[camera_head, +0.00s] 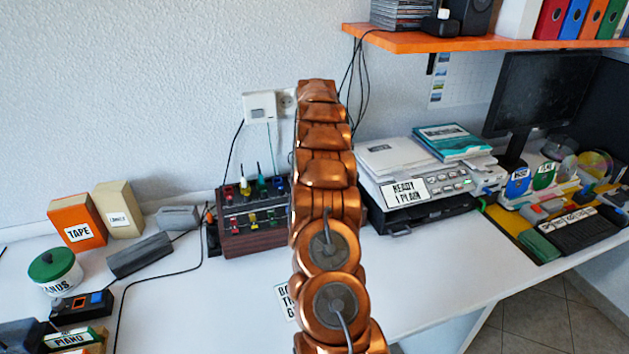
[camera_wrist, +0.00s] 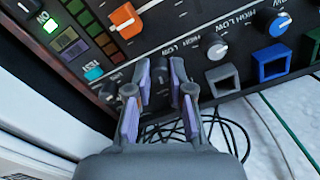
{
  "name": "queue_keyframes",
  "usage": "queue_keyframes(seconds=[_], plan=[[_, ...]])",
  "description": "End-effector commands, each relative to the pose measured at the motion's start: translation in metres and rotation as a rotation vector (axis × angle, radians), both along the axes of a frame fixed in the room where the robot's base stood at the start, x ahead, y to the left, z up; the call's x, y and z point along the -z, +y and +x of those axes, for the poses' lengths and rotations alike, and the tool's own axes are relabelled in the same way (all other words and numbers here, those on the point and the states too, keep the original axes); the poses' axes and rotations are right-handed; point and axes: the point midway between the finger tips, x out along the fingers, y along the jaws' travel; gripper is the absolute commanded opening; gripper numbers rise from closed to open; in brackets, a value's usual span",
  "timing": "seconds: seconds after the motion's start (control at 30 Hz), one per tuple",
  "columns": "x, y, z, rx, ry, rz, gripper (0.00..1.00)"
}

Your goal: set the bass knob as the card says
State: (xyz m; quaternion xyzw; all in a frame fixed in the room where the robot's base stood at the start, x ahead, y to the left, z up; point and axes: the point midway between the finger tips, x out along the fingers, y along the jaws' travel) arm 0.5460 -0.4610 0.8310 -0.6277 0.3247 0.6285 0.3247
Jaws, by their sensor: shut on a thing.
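In the wrist view, my gripper (camera_wrist: 161,78) has its lilac-padded fingers on both sides of a small dark knob (camera_wrist: 160,66) on a dark panel (camera_wrist: 195,22). The fingers are closed on this knob; its pointer and label are mostly hidden, so I cannot read its setting or confirm that it is the bass knob. In the head view, my copper arm hides the gripper. A white card (camera_head: 281,296) on the desk is mostly behind the arm; only the starts of its lines show.
Cables (camera_wrist: 222,133) lie below. In the head view, a brown box with coloured plugs (camera_head: 250,237) stands left of my arm, a printer (camera_head: 440,180) right.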

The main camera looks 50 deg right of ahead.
Motion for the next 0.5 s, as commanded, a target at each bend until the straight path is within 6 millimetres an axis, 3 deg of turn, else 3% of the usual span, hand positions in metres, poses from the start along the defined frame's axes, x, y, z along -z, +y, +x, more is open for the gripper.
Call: queue_keyframes(seconds=[0.5], plan=[[-0.0007,-0.0006,-0.0003,-0.215,-0.001,-0.001,0.0]])
